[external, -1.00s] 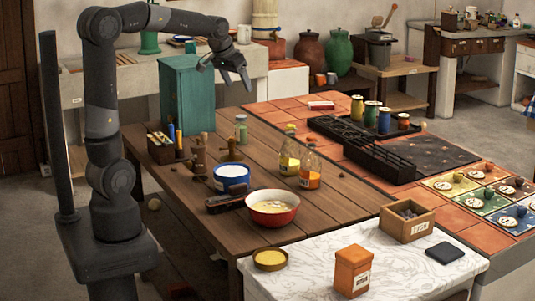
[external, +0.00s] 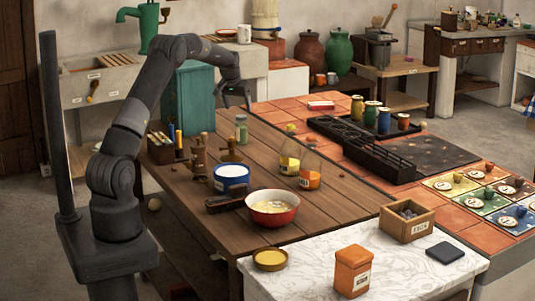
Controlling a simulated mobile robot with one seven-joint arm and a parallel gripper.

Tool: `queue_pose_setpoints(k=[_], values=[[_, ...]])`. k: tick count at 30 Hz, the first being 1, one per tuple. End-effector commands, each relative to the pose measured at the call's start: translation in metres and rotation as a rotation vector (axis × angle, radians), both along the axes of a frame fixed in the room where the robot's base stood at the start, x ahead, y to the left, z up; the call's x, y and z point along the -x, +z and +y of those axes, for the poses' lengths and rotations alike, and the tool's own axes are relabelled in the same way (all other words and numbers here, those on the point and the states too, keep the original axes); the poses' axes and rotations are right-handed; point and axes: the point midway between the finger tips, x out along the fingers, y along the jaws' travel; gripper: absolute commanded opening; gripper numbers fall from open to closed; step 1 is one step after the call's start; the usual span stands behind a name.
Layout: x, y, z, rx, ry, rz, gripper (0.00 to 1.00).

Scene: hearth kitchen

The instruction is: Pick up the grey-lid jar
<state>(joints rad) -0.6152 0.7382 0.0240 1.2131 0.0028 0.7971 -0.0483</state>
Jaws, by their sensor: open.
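A small pale green jar with a greyish lid (external: 241,130) stands upright on the wooden table, near its back edge and in front of the teal box. It looks like the grey-lid jar. My gripper (external: 235,104) points down above it in the picture, with its fingers apart and nothing between them. I cannot tell the exact gap between the fingertips and the lid. The jar is not hidden.
The teal box (external: 187,95) stands just left of my gripper. The tabletop right of the jar is mostly clear.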

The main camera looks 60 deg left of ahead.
Motion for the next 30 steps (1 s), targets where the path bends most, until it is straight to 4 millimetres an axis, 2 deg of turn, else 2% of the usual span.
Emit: queue_pose_setpoints(k=[3,9,13,23,30], values=[[-0.001,-0.012,0.012,0.000,0.012,0.001,0.72],[-0.008,-0.037,0.020,0.001,0.014,0.003,0.72],[-0.014,-0.054,0.024,0.001,0.014,0.003,0.72],[-0.019,-0.076,0.028,0.001,0.014,0.003,0.72],[-0.028,-0.108,0.035,0.002,0.014,0.001,0.72]])
